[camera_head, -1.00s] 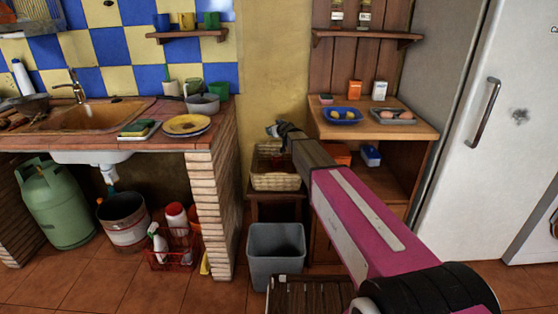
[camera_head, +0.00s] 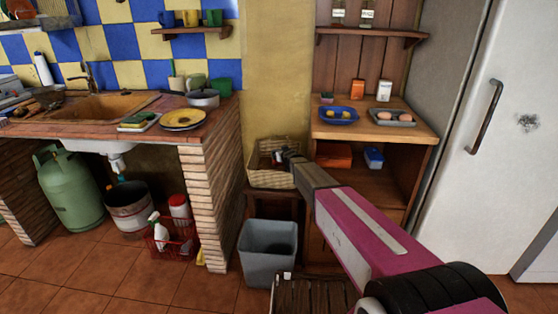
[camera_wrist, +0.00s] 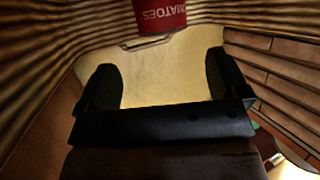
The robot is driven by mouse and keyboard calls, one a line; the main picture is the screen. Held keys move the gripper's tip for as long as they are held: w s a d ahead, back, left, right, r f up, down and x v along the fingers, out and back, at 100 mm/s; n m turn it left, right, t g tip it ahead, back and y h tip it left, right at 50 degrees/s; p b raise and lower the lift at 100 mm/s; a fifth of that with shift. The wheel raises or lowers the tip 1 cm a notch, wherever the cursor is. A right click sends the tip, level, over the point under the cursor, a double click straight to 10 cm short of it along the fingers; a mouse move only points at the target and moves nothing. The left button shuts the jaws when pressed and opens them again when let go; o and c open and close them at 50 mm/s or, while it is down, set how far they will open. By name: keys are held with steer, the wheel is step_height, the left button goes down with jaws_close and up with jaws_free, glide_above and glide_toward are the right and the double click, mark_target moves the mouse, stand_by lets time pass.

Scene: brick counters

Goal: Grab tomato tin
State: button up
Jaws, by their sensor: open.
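The tomato tin (camera_wrist: 160,16) is red with white lettering and a pale metal rim. It shows at the top of the wrist view, inside the wicker basket (camera_head: 272,180), partly cut off by the frame. The tin lies beyond the fingertips, roughly in line with the gap. In the head view my gripper (camera_head: 284,156) reaches into the basket's opening.
The basket's ribbed walls (camera_wrist: 50,65) close in around the gripper. The basket stands on a small dark stool between the brick counter (camera_head: 215,190) and the wooden cabinet (camera_head: 420,131). A grey bin (camera_head: 268,255) stands below in front.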

steer(key=x, duration=0.7)
steer(key=shift+w+a+f, duration=0.15)
steer(key=shift+a+f, duration=0.1)
steer(key=shift+f, duration=0.05)
steer(key=c, duration=1.2)
